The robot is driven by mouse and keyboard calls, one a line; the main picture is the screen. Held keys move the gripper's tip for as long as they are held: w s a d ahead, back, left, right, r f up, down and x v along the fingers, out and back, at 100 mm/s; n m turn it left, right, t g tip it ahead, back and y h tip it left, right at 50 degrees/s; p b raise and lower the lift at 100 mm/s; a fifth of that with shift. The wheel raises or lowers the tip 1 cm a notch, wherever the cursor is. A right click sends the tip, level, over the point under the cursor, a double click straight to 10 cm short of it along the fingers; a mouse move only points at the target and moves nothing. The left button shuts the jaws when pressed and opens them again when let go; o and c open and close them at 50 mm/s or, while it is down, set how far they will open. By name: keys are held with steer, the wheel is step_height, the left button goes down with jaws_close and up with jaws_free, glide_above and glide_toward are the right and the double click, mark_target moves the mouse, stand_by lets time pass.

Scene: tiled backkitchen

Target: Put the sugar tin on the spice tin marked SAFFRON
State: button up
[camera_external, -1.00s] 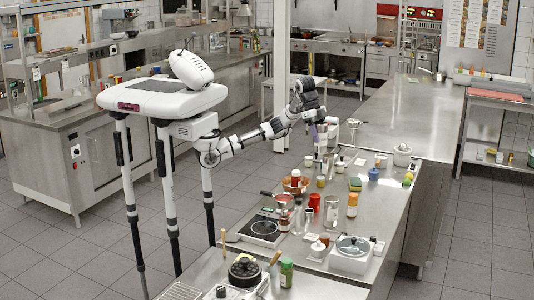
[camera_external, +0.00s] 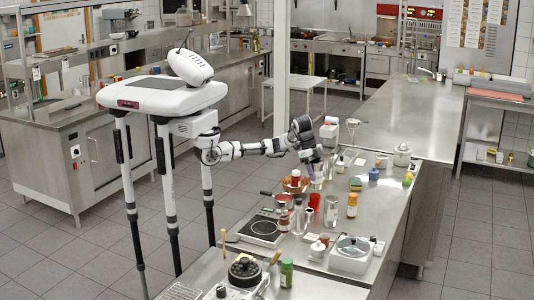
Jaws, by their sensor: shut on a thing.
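My gripper (camera_external: 311,172) is low over the far left part of the steel counter, among small jars and tins. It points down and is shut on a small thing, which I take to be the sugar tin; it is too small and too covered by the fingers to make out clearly. Several small tins and jars stand close to and below the fingertips. No label can be read from here, so I cannot tell which one is the spice tin marked SAFFRON.
A copper-coloured bowl (camera_external: 296,184), a red tin (camera_external: 314,202), a steel cylinder (camera_external: 331,211) and an orange jar (camera_external: 352,205) stand nearer. A blue pot (camera_external: 374,174) is to the right. A hot plate (camera_external: 262,229) lies front left. The far counter (camera_external: 408,115) is largely clear.

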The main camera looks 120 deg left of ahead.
steer(key=shift+f, duration=1.75)
steer(key=shift+f, duration=0.1)
steer(key=shift+f, duration=0.15)
steer(key=o, duration=1.3)
steer(key=b+v, duration=0.2)
steer(key=v, duration=1)
steer(key=shift+r, duration=0.25)
steer(key=shift+w, duration=0.1)
